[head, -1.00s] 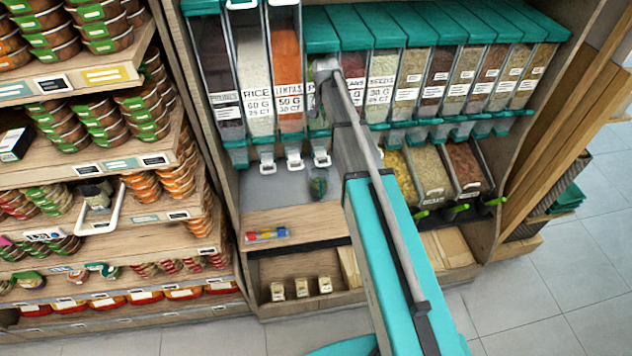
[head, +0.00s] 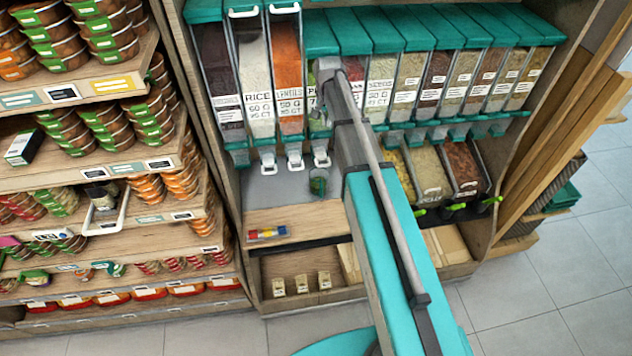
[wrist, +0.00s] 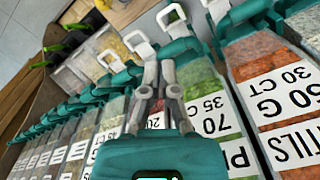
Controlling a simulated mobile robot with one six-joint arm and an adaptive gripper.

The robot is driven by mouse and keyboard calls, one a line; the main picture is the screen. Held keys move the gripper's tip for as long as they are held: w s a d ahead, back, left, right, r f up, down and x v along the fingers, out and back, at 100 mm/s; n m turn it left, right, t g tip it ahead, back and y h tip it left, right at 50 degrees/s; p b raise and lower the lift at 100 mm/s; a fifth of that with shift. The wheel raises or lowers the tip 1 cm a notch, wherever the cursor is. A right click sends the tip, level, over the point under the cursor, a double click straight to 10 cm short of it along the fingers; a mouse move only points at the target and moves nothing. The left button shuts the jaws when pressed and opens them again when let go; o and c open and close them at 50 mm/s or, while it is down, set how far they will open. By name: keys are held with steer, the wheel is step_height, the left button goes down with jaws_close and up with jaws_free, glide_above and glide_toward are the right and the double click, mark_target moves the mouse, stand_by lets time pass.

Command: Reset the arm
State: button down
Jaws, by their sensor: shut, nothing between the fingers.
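My gripper (head: 328,72) is raised in front of the row of dispensers in the head view, partly hidden by my own arm. In the wrist view its two grey fingers (wrist: 159,72) are shut with nothing between them. Behind the fingers are clear dispensers with teal caps, white labels and white levers. A dispenser with green contents (wrist: 203,95) lies just right of the fingers. I cannot tell whether the fingers touch any dispenser.
The rice dispenser (head: 252,85) and lentils dispenser (head: 288,80) stand left of my gripper. A small green-tinted cup (head: 318,184) stands on the grey shelf below. Shelves with stacked tubs (head: 72,130) fill the left. Open tiled floor (head: 560,300) lies at the lower right.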

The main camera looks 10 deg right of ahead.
stand_by(0.3)
steer(key=shift+f, duration=0.1)
steer(key=s+a+f+n+b, duration=0.1)
steer(key=s+f+n+b, duration=0.5)
steer(key=s+f+b, duration=1.5)
steer(key=s, duration=0.4)
steer(key=shift+s+a+f+b, duration=0.15)
steer(key=shift+f+b, duration=0.15)
steer(key=shift+b, duration=0.1)
stand_by(0.5)
